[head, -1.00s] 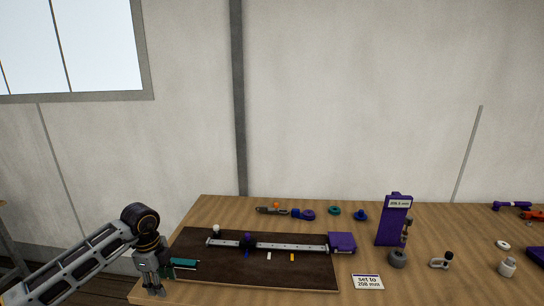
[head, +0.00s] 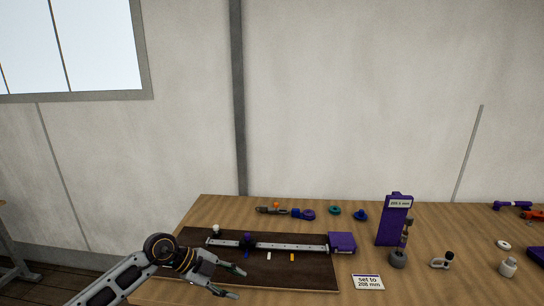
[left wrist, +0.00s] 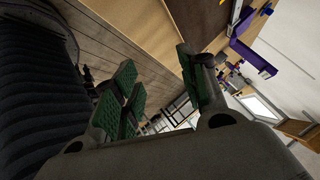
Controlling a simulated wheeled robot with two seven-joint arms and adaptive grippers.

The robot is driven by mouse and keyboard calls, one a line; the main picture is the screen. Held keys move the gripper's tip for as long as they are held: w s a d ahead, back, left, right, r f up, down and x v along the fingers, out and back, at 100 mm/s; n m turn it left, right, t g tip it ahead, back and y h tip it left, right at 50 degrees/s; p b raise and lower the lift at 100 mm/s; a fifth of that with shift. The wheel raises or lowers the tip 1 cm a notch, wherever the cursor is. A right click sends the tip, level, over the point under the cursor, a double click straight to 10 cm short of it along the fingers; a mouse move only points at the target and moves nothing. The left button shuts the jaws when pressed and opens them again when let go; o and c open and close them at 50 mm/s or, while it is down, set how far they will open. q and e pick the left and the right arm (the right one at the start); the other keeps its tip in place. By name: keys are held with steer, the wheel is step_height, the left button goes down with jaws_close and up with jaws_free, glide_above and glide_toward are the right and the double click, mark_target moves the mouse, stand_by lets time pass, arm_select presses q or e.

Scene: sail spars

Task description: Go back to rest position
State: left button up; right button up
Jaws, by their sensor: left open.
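My left gripper (head: 238,282) is open and empty, reaching in from the left over the dark mat's left part, fingers pointing right. The left wrist view shows its green-padded fingers (left wrist: 160,85) apart with nothing between them. A purple stand (head: 393,222) has a small display that seems to read 208.1 mm. My right gripper is not in view.
A card (head: 368,282) reading "set to 208 mm" lies at the table's front. A grey ring (head: 398,259), a small clamp (head: 441,260) and a white bottle (head: 508,267) stand to the right. Coloured rings and fittings lie along the back. Floor shows left of the table.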

arm_select(q)
steer(key=d+r+t+h, duration=0.4)
steer(key=d+r+h, duration=0.3)
steer(key=d+r, duration=0.25)
steer(key=w+a+r+n+t+y, duration=0.3)
steer(key=a+r+n+t, duration=0.35)
steer(key=n+t, duration=0.45)
steer(key=s+a+f+n+g+y, duration=0.2)
steer(key=s+a+f+n+y, duration=0.1)
steer(key=a+f+n+y, duration=0.95)
steer(key=s+a+f+m+g, duration=0.1)
steer(key=s+f+g, duration=0.5)
steer(key=s+f, duration=0.4)
steer(key=s+f+m+g, duration=0.1)
steer(key=s+f+g, duration=0.5)
steer(key=s, duration=0.6)
step_height(320, 180, down, 34)
steer(key=s+f, duration=0.1)
steer(key=s, duration=0.2)
steer(key=s+a+f+g, duration=0.1)
steer(key=s+a+f, duration=0.1)
steer(key=s+f, duration=0.7)
steer(key=s+a+f, duration=0.2)
steer(key=s+f, duration=0.7)
steer(key=s, duration=0.3)
steer(key=shift+s+a+f+g+y, duration=0.15)
steer(key=shift+s+f+g+y, duration=0.15)
steer(key=shift+s+g+y, duration=0.1)
